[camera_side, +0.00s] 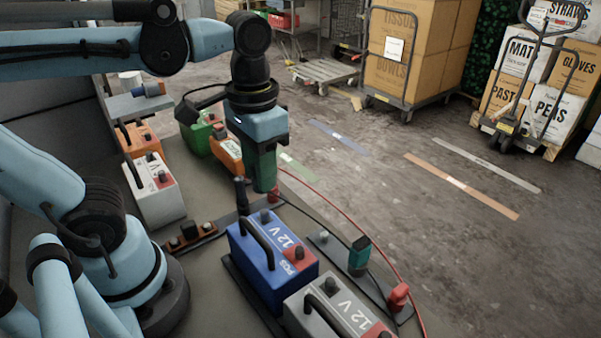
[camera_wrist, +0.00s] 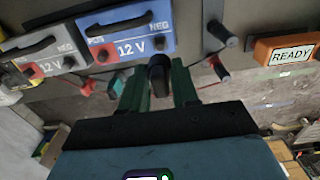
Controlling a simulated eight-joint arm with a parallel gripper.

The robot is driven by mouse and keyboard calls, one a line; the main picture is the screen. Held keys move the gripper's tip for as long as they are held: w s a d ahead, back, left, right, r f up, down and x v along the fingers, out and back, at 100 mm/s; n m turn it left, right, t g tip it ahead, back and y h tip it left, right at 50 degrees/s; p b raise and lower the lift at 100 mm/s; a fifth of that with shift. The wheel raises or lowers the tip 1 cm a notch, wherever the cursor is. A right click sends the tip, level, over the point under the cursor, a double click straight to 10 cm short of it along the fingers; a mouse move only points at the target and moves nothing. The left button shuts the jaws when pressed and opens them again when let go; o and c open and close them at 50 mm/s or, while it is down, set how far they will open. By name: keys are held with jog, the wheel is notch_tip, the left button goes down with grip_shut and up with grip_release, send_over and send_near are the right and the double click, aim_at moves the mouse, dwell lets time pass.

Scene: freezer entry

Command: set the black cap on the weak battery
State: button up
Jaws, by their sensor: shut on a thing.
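My gripper (camera_side: 262,186) hangs above the far end of the blue 12 V battery (camera_side: 285,256), apart from it. In the wrist view its green fingers (camera_wrist: 164,72) are shut on a dark rounded piece that looks like the black cap (camera_wrist: 158,74). The cap is hidden in the side view. The blue battery also shows in the wrist view (camera_wrist: 128,35), with POS and NEG marks and a black handle. A grey 12 V battery (camera_side: 341,307) stands beside it. I cannot tell which battery is the weak one.
An orange box (camera_wrist: 285,52) reads READY. A black grip (camera_side: 241,194), a teal piece (camera_side: 358,257), a red clamp (camera_side: 399,296) and cables lie nearby.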

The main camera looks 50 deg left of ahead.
aim_at(264, 211)
jog(key=shift+f, duration=0.15)
jog(key=shift+f, duration=1.9)
jog(key=shift+f, duration=1.35)
jog(key=o, duration=1.1)
notch_tip(264, 211, up, 12)
jog(key=shift+r, duration=0.1)
dwell(0.4)
